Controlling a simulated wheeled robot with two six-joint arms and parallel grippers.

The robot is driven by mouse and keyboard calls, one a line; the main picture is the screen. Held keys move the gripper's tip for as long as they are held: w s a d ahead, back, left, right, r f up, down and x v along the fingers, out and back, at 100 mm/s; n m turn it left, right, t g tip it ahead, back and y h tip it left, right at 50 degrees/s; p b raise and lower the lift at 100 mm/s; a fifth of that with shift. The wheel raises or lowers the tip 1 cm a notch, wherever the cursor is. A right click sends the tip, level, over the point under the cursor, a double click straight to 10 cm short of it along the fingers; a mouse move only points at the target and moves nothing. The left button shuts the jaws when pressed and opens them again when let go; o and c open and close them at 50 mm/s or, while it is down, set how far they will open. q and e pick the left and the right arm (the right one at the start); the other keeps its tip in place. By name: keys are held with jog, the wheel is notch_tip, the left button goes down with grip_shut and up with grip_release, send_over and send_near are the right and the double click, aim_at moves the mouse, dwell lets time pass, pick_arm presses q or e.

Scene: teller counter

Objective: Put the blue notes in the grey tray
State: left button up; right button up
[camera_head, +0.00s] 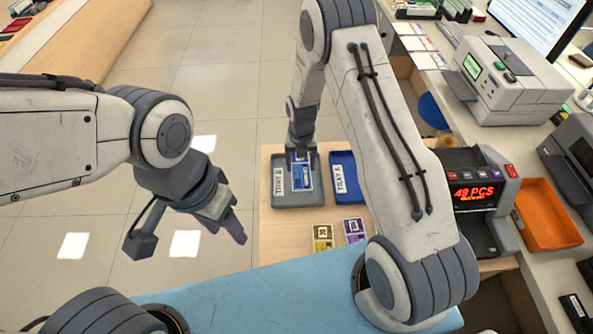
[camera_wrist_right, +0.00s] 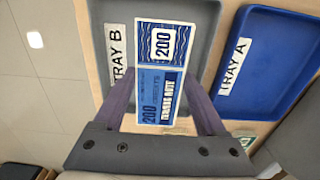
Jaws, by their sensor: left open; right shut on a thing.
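The blue notes (camera_head: 302,176) are a flat blue-and-white bundle marked 200 in the right wrist view (camera_wrist_right: 160,84). My right gripper (camera_head: 301,156) is shut on them, with one purple finger along each side. They are over the grey tray (camera_head: 284,200), labelled TRAY B, which also shows in the right wrist view (camera_wrist_right: 196,20). I cannot tell whether they touch its floor. My left gripper (camera_head: 229,231) is open and empty, left of the wooden table and away from the trays.
A blue tray (camera_head: 344,199), labelled TRAY A, stands right of the grey one. Yellow notes (camera_head: 323,238) and purple notes (camera_head: 353,229) lie in front. A counting machine (camera_head: 473,195) reading 49 PCS and an orange tray (camera_head: 548,214) are at the right.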

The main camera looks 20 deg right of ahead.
aim_at(297, 165)
jog(key=shift+w+a+f, duration=0.4)
jog(key=shift+a+f, duration=0.05)
jog(key=shift+a, duration=0.1)
notch_tip(297, 165, down, 3)
jog(key=shift+f+p, duration=0.1)
jog(key=shift+p, duration=0.6)
jog(key=shift+f, duration=0.35)
jog(key=shift+f, duration=0.2)
jog(key=o, duration=1.4)
jog(key=shift+o, duration=0.2)
jog(key=shift+r, duration=0.1)
